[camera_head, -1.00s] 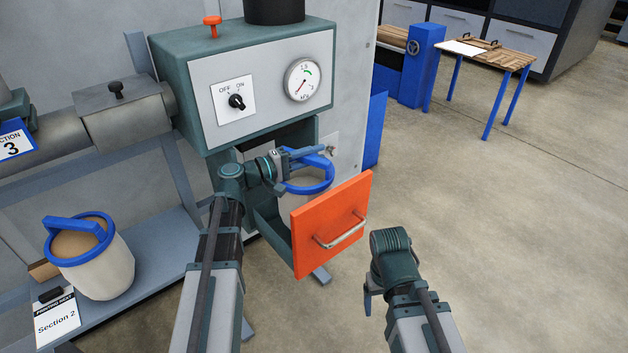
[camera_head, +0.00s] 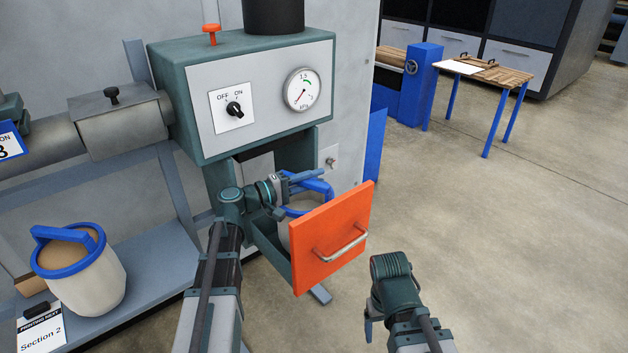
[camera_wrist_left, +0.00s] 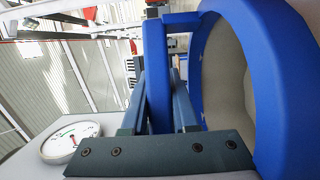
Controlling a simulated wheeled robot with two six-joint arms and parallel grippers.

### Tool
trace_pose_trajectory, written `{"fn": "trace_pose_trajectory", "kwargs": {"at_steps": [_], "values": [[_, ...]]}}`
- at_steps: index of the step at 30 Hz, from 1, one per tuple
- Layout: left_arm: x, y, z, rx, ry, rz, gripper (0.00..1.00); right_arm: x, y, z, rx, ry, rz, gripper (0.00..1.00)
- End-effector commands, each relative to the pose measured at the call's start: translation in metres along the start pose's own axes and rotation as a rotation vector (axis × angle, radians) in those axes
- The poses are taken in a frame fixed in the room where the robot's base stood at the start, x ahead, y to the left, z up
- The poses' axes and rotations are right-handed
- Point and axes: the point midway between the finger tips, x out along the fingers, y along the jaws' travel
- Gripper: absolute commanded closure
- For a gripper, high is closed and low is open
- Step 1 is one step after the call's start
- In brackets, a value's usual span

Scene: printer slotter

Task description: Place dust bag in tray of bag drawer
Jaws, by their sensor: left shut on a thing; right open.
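The dust bag is a pale bag with a blue ring and blue handle (camera_head: 322,187). My left gripper (camera_head: 300,178) is shut on its handle. In the left wrist view the fingers (camera_wrist_left: 160,105) clamp the blue handle, and the blue ring (camera_wrist_left: 285,75) stands to the right. The bag sits low inside the pulled-out bag drawer, behind its orange front (camera_head: 328,240) with a metal handle. Its bottom is hidden, so I cannot tell whether it touches the tray. My right gripper (camera_head: 369,322) is open and empty, right of the drawer.
A second bag with a blue ring (camera_head: 85,280) stands on the grey shelf at left, beside a "Section 2" card. Above the drawer is a green cabinet with an OFF/ON knob (camera_head: 235,109) and a gauge (camera_head: 303,89). The floor at right is clear.

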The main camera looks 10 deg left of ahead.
Motion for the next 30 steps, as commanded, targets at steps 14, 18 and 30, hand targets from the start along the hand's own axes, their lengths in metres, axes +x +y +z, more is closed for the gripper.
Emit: {"fn": "trace_pose_trajectory", "kwargs": {"at_steps": [14, 18, 30], "values": [[0.000, 0.000, 0.000, 0.000, 0.000, 0.000, 0.43, 0.000, 0.000, 0.000, 0.000, 0.000, 0.000, 0.20], [-0.007, 0.002, 0.000, 0.000, 0.002, 0.000, 0.43, -0.003, 0.000, 0.000, 0.000, 0.000, 0.000, 0.20], [-0.086, 0.002, 0.000, 0.000, 0.004, 0.000, 0.43, -0.002, 0.000, 0.000, 0.000, 0.000, 0.000, 0.20]]}}
